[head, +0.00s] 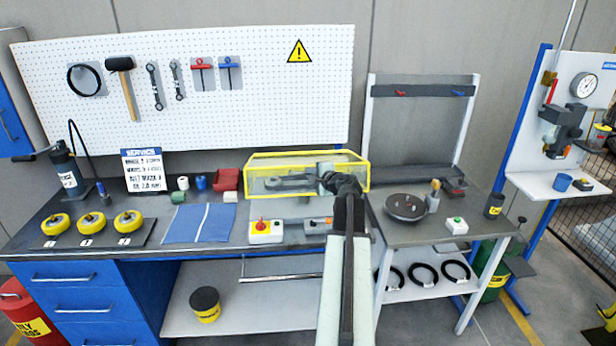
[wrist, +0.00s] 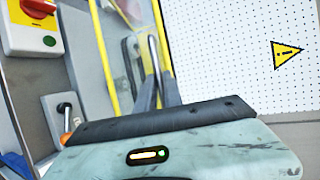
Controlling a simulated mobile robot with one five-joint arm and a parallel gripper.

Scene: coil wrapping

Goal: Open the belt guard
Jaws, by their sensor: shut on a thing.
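The belt guard (head: 255,157) is a clear box with a yellow frame. It stands over a grey belt drive (head: 288,181) at the right end of the long workbench and looks down, in its closed position. My gripper (head: 325,176) reaches the guard's right part from the front. In the wrist view my gripper's fingers (wrist: 143,50) are close together beside the yellow frame of the guard (wrist: 103,55). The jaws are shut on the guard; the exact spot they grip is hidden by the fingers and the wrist.
A switch box (head: 266,232) with a red knob stands in front of the guard, with a small clamp-like device (head: 318,225) beside it. A blue mat (head: 200,223) lies to the left. A side table (head: 400,235) with a dark round disc (head: 405,206) adjoins on the right.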

